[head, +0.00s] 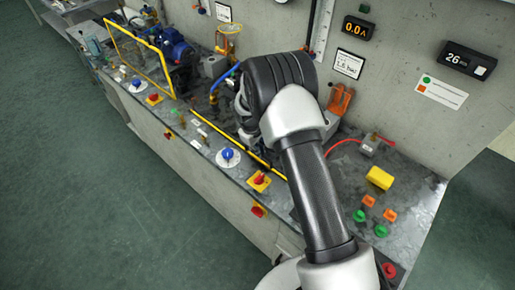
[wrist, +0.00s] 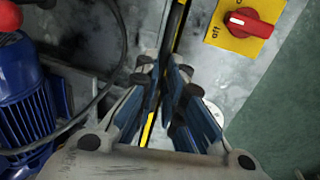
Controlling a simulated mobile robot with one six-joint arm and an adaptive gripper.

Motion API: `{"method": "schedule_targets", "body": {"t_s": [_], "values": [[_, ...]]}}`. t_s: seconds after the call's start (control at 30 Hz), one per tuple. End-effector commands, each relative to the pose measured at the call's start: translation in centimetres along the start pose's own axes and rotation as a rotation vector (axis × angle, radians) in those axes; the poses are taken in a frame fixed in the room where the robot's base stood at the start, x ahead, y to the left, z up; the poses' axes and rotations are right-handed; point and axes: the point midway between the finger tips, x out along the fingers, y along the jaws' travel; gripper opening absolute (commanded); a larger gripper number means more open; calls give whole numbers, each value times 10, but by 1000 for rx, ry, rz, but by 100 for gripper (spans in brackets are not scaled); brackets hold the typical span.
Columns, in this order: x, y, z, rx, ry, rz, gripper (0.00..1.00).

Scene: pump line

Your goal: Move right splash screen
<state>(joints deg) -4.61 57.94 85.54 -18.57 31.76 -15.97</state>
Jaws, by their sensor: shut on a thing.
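A long yellow-edged strip (head: 262,160), which looks like the right splash screen's frame, runs along the front of the bench in the head view. My arm covers part of it. In the wrist view its narrow yellow and black edge (wrist: 148,130) passes between the fingers of my gripper (wrist: 165,85), which is shut on it. In the head view my gripper is mostly hidden behind my wrist. I cannot tell whether the screen is seated or raised.
Another yellow-framed clear screen (head: 165,72) stands at the left before a blue pump (head: 178,47). A red switch on a yellow plate (head: 259,181) and a blue knob (head: 227,154) lie near the bench's front edge. Pipes and valves crowd the back; floor in front is clear.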

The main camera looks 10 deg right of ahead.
Motion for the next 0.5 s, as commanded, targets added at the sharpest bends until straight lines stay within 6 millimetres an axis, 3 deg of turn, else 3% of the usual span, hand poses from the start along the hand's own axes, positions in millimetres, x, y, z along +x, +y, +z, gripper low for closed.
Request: {"method": "schedule_targets", "body": {"t_s": [0.2, 0.23, 0.5], "values": [[5, -4, 3, 0, -6, -6, 0], [6, -4, 3, 0, -6, -6, 10], [4, -3, 2, 0, -4, -5, 28]]}}
